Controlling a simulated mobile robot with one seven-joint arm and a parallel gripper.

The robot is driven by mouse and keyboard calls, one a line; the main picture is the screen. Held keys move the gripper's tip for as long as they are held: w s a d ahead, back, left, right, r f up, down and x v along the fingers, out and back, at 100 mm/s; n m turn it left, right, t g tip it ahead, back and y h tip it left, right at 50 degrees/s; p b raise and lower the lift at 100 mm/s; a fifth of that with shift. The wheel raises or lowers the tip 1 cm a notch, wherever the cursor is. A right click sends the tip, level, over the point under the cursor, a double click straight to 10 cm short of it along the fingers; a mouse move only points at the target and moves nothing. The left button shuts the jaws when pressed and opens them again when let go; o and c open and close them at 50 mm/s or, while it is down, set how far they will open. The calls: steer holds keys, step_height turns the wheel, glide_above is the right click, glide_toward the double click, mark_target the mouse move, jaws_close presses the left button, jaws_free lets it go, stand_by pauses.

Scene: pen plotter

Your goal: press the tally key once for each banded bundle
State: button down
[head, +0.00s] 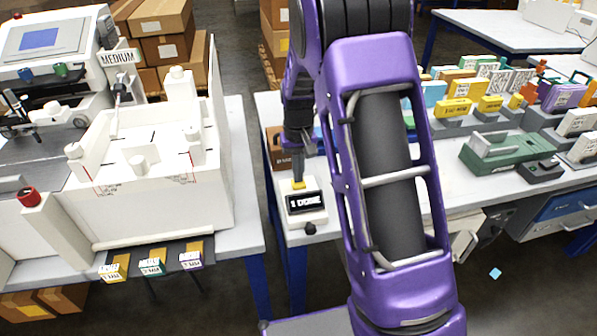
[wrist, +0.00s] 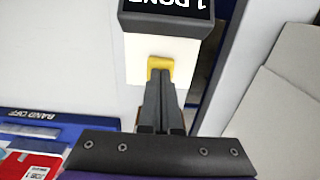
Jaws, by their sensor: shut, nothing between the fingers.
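The tally counter (head: 307,217) is a small white box with a dark display at the near left corner of the right-hand table. Its yellow key (head: 298,184) also shows in the wrist view (wrist: 160,64). The display (wrist: 168,8) reads a 1 followed by letters partly cut off. My gripper (wrist: 163,78) is shut and empty, pointing down with its fingertips at the yellow key. I cannot tell whether they touch or press it. Several coloured bundles (head: 490,103) stand at the back of the right-hand table; bands on them are too small to make out.
A green device (head: 505,150) stands further right. My arm hides part of the right-hand table.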

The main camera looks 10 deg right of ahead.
step_height(320, 180, up, 14)
steer(key=p, duration=0.4)
stand_by(2.4)
